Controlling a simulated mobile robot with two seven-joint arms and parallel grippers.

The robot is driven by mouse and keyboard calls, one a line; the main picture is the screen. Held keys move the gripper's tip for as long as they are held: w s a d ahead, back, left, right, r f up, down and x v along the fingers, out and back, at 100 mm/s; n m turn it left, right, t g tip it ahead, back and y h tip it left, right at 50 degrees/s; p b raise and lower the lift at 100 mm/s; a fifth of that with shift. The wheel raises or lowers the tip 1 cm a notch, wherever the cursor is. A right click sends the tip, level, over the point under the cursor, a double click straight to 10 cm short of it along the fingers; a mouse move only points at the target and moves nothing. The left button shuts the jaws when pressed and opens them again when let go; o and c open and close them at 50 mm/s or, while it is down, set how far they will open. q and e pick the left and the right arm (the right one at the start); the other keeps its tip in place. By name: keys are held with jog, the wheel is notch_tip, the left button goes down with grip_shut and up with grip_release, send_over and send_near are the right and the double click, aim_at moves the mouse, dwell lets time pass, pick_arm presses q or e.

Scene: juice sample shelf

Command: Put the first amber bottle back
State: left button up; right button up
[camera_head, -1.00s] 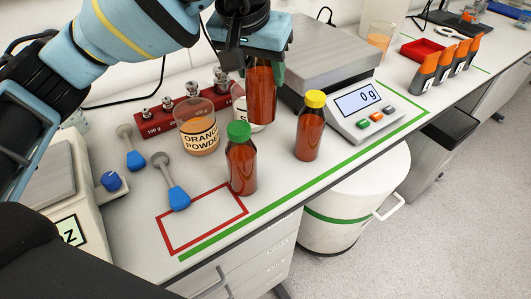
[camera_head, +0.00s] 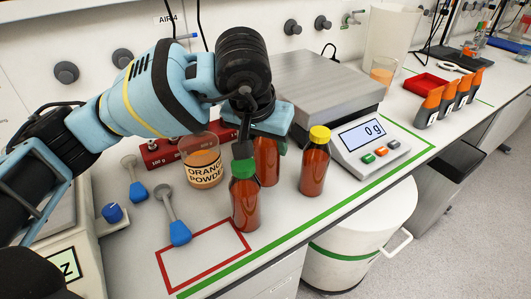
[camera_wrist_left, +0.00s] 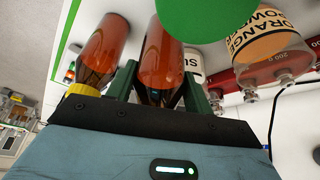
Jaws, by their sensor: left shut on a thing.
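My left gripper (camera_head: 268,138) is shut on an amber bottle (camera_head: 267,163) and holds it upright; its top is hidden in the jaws. In the left wrist view the held bottle (camera_wrist_left: 160,60) sits between the two green fingers. An amber bottle with a green cap (camera_head: 245,205) stands just in front, partly covering the held one. An amber bottle with a yellow cap (camera_head: 314,165) stands to the right, apart from it. I cannot tell whether the held bottle touches the bench. My right gripper is not in view.
The orange powder jar (camera_head: 203,170) stands left of the bottles, before a red weight block (camera_head: 160,152). A balance reading 0 g (camera_head: 365,138) is at the right. Two blue-handled scoops lie left. The red-outlined rectangle (camera_head: 165,262) at the front is empty.

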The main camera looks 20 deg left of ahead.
aim_at(266, 155)
pick_arm(q)
jog(key=shift+f, duration=1.65)
jog(key=shift+f, duration=0.1)
jog(key=o, duration=1.2)
jog(key=shift+o, duration=0.2)
jog(key=shift+s+r, duration=0.15)
jog(key=shift+r, duration=0.35)
jog(key=v, duration=1.1)
